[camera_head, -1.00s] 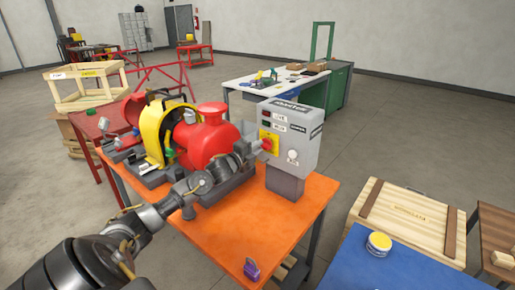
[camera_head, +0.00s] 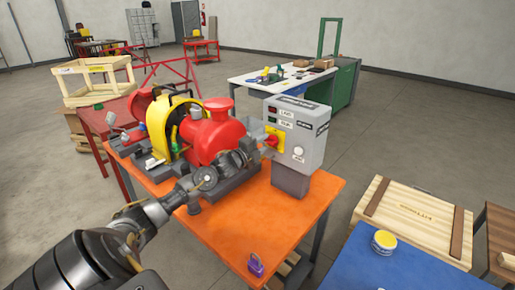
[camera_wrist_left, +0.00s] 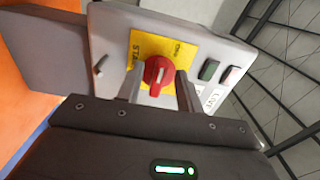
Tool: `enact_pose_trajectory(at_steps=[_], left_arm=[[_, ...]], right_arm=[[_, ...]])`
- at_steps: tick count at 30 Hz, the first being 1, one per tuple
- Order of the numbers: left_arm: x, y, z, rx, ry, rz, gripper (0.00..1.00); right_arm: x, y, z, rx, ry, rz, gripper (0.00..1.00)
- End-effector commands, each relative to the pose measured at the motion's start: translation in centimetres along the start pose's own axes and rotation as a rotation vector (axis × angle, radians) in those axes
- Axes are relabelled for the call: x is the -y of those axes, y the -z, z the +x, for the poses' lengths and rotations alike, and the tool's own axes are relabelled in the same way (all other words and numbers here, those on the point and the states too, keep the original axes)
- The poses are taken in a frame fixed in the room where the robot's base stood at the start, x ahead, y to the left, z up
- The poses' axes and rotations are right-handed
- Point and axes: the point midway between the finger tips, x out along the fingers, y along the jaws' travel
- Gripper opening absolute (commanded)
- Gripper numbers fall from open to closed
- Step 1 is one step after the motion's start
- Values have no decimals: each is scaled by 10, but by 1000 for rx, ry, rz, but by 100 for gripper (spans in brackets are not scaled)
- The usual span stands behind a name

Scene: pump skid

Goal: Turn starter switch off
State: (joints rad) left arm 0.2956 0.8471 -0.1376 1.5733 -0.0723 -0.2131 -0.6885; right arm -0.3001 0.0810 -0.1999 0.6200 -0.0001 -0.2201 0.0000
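The starter switch is a red rotary knob (camera_head: 271,141) on a yellow plate on the grey control box (camera_head: 313,150). In the left wrist view the knob (camera_wrist_left: 158,76) stands between my left gripper's fingers, its handle pointing roughly along the picture's vertical. My left gripper (camera_head: 260,147) is at the box's front, facing the knob. Its fingers (camera_wrist_left: 158,92) are apart, one on each side of the knob; I cannot tell whether they touch it. The yellow plate's lettering is partly hidden. My right gripper is not in view.
A red pump (camera_head: 215,135) with a yellow guard (camera_head: 157,127) stands on the orange table (camera_head: 235,225), left of the box. A purple padlock (camera_head: 256,265) lies at the table's front edge. A wooden crate (camera_head: 415,215) and a blue surface (camera_head: 400,268) are at right.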

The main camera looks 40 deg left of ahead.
Motion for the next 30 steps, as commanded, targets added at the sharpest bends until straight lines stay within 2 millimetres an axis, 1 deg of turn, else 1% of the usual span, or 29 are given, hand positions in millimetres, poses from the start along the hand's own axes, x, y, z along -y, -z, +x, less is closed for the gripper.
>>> enact_pose_trajectory(at_steps=[5, 12, 18, 24, 30], left_arm=[[-4, 0, -23, -2, -3, 5, 36], [-5, 0, -68, -1, -4, 4, 36], [-4, 0, -93, 0, -4, 1, 36], [-1, 0, -104, 0, -1, 1, 36], [0, 0, -105, 1, 0, 0, 36]], right_arm=[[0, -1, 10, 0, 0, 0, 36], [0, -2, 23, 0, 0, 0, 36], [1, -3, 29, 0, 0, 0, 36], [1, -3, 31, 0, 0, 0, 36], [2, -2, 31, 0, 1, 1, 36]])
